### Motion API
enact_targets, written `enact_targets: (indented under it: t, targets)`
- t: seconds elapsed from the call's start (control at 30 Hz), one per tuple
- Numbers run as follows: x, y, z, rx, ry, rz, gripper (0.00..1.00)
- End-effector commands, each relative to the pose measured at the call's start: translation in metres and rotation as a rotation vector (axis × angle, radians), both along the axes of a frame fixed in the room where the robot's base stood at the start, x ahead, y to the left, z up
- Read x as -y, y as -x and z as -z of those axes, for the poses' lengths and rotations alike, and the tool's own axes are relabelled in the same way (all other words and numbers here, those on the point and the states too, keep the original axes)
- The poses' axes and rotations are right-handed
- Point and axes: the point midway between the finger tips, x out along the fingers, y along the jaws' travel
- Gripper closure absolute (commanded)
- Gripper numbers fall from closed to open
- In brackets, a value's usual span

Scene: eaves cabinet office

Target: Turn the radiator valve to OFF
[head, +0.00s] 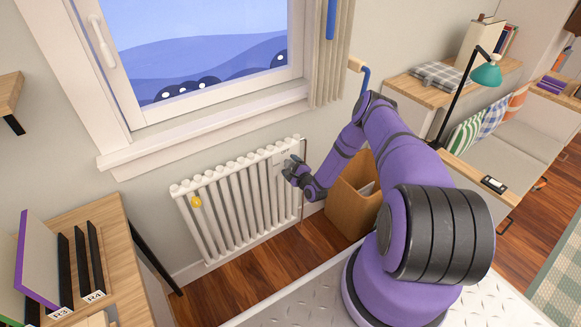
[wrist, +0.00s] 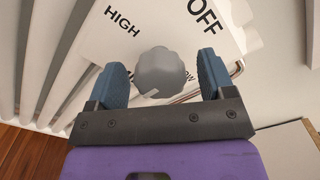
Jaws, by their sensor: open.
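The radiator valve (wrist: 161,73) is a grey lobed knob in the wrist view, with a small white mark at its lower left edge. Behind it is a white label plate (wrist: 160,28) reading HIGH at upper left and OFF at upper right; more lettering at lower right is partly hidden. The white mark does not point at OFF. My gripper (wrist: 162,78) is open, with one blue finger on each side of the knob and gaps to both. In the head view my gripper (head: 290,168) is at the radiator's upper right end and covers most of the valve.
The white radiator (head: 225,205) stands under the window sill (head: 200,130). A brown box (head: 352,196) stands on the floor right of it, close to my arm. A wooden desk (head: 85,225) with binders is at the left. Wooden floor (head: 250,270) shows in front of the radiator.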

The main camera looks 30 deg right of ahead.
Motion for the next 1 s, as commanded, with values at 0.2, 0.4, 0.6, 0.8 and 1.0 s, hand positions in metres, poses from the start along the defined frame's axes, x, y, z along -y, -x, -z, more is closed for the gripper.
enact_targets:
  t: [0.2,0.4,0.6,0.8,1.0]
  targets:
    - [-0.0001,0.0002,0.0,0.0,0.0,0.0,0.59]
    - [-0.0003,0.0004,0.0001,-0.001,0.002,-0.001,0.74]
    - [-0.0004,0.0004,0.0002,0.001,0.036,-0.001,0.74]
    - [-0.0008,0.0003,0.0004,0.005,0.139,-0.002,0.74]
    - [-0.0017,0.0002,0.0004,0.011,0.307,-0.003,0.74]
